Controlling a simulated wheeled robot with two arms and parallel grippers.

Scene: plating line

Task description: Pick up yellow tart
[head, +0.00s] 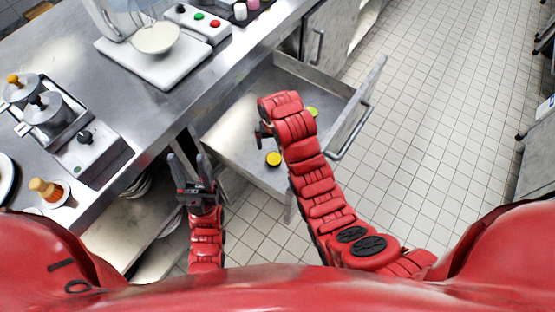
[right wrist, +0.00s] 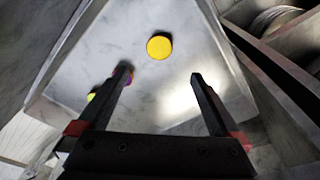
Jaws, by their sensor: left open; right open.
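The yellow tart (head: 273,158) is a small round disc lying on the floor of the open metal drawer (head: 232,122). In the right wrist view the yellow tart (right wrist: 159,46) lies beyond the fingertips, roughly centred between them and apart from both. My right gripper (right wrist: 159,76) is open and empty, above the drawer. In the head view it is mostly hidden by my red right arm, just above the tart in the picture. My left gripper (head: 187,170) is open and empty, left of the drawer and beside the counter, with its fingers pointing up in the picture.
A green round piece (head: 311,112) lies in the drawer beside my right arm. A purple piece (right wrist: 129,78) is partly hidden by a finger. The drawer front with its handle (head: 352,130) is on the right.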

